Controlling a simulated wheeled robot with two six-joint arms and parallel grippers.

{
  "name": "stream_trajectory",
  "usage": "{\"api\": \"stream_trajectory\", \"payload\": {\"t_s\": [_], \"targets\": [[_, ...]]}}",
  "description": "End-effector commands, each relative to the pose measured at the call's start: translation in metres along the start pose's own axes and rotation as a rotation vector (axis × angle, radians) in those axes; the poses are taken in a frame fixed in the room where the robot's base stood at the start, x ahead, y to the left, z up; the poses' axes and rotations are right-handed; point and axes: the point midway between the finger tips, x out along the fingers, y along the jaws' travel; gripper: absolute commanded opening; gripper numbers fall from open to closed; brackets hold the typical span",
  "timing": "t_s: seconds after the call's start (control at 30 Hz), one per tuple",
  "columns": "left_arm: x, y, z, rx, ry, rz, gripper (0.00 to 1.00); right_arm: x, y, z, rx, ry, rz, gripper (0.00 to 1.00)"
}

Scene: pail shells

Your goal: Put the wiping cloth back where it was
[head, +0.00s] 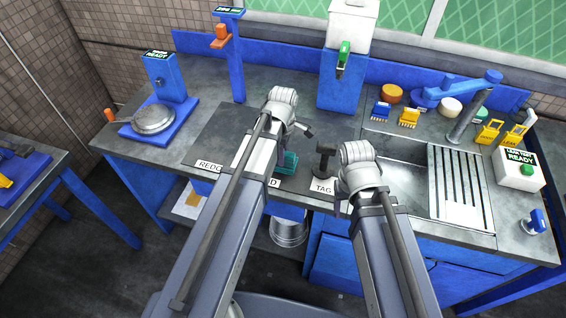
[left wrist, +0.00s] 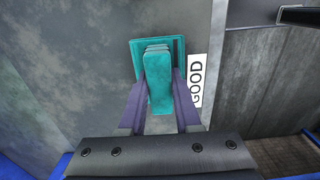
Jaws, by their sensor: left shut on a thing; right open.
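The teal wiping cloth (left wrist: 158,75) is between the two purple fingers of my left gripper (left wrist: 160,90), which is shut on its raised, folded middle. Its wider flat part spreads out behind, over the dark grey bench surface beside the GOOD label (left wrist: 197,80). I cannot tell whether it touches the surface. In the head view the cloth (head: 288,163) shows partly, just right of my left forearm, and my left gripper (head: 292,145) is largely hidden. My right gripper (head: 325,160) is open, near the TAG label (head: 322,187) at the bench's front edge.
A REDO label (head: 209,165) is left of my left arm. A blue stand with a round metal plate (head: 153,119) is at the left. A sink (head: 405,165) with a slatted drainer is at the right. A metal pail (head: 289,232) stands below the bench.

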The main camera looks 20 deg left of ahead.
Motion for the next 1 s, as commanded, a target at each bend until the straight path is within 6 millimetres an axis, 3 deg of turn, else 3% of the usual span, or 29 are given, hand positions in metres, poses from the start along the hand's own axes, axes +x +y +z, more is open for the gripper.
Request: {"api": "stream_trajectory", "payload": {"t_s": [0.03, 0.13, 0.6, 0.63, 0.87, 1.0], "targets": [[0.014, 0.0, 0.0, 0.0, 0.0, 0.0, 0.0, 0.014, -0.001, -0.001, 0.0, 0.0, 0.0, 0.62], [0.024, 0.0, 0.0, 0.0, 0.0, 0.0, 0.0, 0.024, -0.002, -0.001, 0.0, 0.0, 0.0, 0.62], [0.028, 0.0, 0.0, 0.0, 0.0, 0.0, 0.0, 0.028, -0.003, -0.002, 0.0, 0.0, 0.0, 0.62], [0.027, 0.0, 0.0, 0.0, 0.0, 0.0, 0.35, 0.026, -0.003, -0.002, 0.0, 0.0, 0.0, 0.62], [0.026, 0.0, 0.0, 0.0, 0.0, 0.0, 0.61, 0.026, -0.003, -0.002, 0.0, 0.0, 0.0, 0.62], [0.026, 0.0, 0.0, 0.0, 0.0, 0.0, 0.62, 0.026, -0.003, -0.002, 0.0, 0.0, 0.0, 0.62]]}}
